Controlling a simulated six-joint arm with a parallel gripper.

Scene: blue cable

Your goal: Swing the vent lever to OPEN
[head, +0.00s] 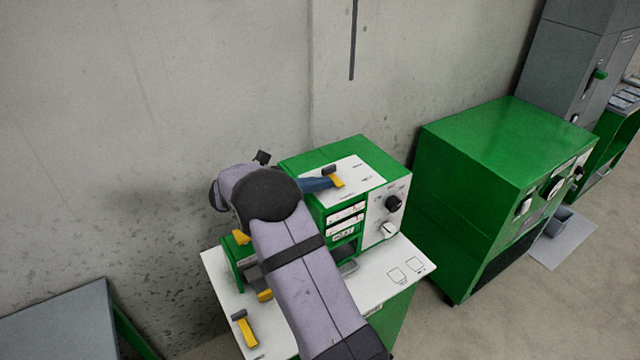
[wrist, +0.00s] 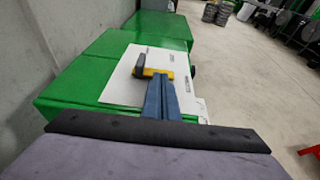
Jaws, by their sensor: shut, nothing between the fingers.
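A lever with a yellow bar and a dark grey end (head: 337,181) lies on the white top panel of the green machine (head: 358,150). It also shows in the wrist view as a yellow bar with a dark upright end (wrist: 154,73). Its lettering is too small to read, so I cannot confirm it is the vent lever. My gripper (head: 326,184) has blue fingers, shut and empty, right at the yellow bar. In the wrist view the fingertips (wrist: 160,80) reach the bar's near side; whether they touch cannot be told. My arm hides part of the machine's left side.
A similar yellow lever (head: 246,330) lies on the white bench top (head: 222,285) at lower left. The machine's front has a black knob (head: 394,202) and a white knob (head: 388,231). A larger green cabinet (head: 490,150) stands to the right. The concrete wall is behind.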

